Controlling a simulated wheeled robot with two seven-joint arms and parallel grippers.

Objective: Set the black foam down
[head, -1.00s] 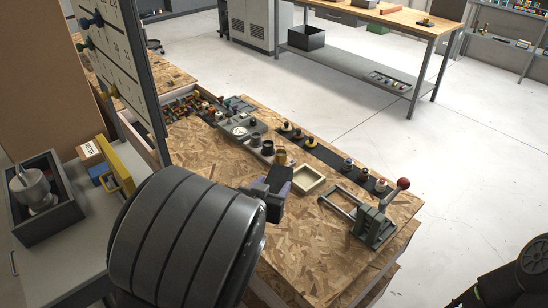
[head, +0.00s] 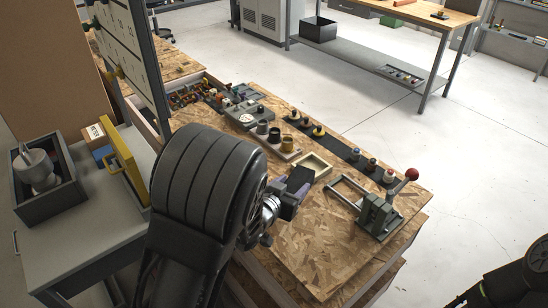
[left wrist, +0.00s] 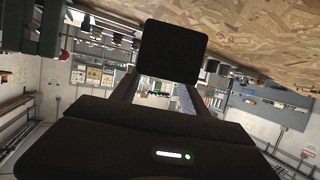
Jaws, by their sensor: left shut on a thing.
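The black foam (head: 300,178) is a dark flat block beside the cream tray (head: 322,175) in the head view. My left gripper (head: 293,192) is shut on it, reaching in from the left over the wooden bench. In the left wrist view the foam (left wrist: 172,50) shows as a black rounded square at the fingertips, near the bench surface (left wrist: 265,35). I cannot tell whether its underside touches the wood. My right gripper is out of view; only dark parts of my right arm show at the lower right.
The chipboard bench (head: 320,255) is bare at its front. Pots (head: 287,143) and a strip of knobs (head: 318,131) line the back. A yellow frame (head: 126,165) stands at left.

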